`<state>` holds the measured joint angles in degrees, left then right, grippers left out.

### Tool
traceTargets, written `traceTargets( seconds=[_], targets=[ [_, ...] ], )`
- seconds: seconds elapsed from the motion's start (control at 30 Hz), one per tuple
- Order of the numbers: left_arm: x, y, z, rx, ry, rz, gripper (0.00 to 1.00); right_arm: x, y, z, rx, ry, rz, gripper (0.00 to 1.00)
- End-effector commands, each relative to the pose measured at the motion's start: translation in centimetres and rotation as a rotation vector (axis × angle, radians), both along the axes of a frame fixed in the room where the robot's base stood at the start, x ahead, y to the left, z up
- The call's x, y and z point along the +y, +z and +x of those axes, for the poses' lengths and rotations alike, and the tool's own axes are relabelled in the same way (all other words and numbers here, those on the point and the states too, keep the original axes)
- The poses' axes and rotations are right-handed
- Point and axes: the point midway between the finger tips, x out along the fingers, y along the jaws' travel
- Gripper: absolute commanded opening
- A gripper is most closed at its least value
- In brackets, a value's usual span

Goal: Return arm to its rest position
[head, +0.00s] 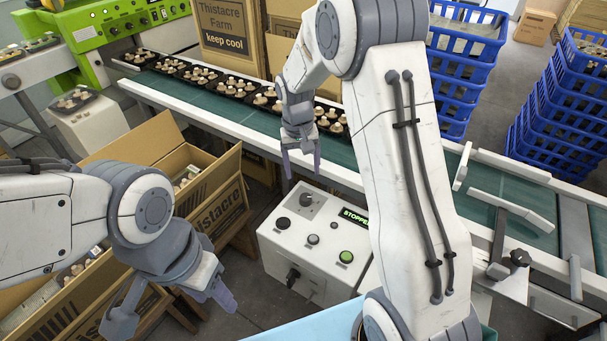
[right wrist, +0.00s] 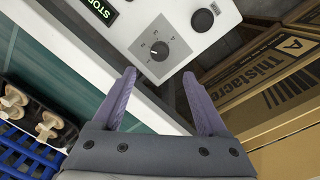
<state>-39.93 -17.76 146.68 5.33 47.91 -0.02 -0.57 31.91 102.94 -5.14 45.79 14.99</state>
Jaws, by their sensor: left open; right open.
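My right gripper (head: 301,160) hangs over the near edge of the green conveyor belt (head: 228,112), above and behind the white control box (head: 318,240). In the right wrist view my right gripper (right wrist: 158,102) is open, with nothing between its purple fingers. The control box's dark rotary knob (right wrist: 157,50) shows beyond the fingertips, apart from them. My left gripper (head: 172,311) is at the lower left, open and empty, beside the open cardboard box (head: 150,143). Its arm comes in from the left.
Black trays of mushrooms (head: 231,87) stand in a row on the belt. The box panel has a green button (head: 346,257) and a display reading "STOPPE", partly hidden by my right arm. Blue crates (head: 553,112) are stacked at the right. A green machine (head: 100,25) stands at the back left.

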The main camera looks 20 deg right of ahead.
Motion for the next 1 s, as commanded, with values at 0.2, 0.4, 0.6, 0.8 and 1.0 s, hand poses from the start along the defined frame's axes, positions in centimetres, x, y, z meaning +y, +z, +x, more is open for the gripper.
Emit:
traceTargets(
  seconds=[0.2,0.4,0.6,0.8,1.0],
  targets=[
    [0.0,0.0,0.0,0.0,0.0,0.0,0.5,0.0,0.0,0.0,0.0,0.0,0.0,0.76],
    [0.0,0.0,0.0,0.0,0.0,0.0,0.5,0.0,0.0,0.0,0.0,0.0,0.0,0.76],
    [0.0,1.1,0.0,0.0,0.0,0.0,0.5,2.9,3.0,-1.8,-0.007,0.075,0.012,0.76],
    [0.0,4.3,0.0,0.0,0.0,0.0,0.5,10.8,10.9,-10.3,-0.023,0.338,0.055,0.76],
    [0.0,7.1,0.0,0.0,0.0,0.0,0.5,14.8,16.1,-21.5,-0.024,0.623,0.108,0.76]
  ],
)
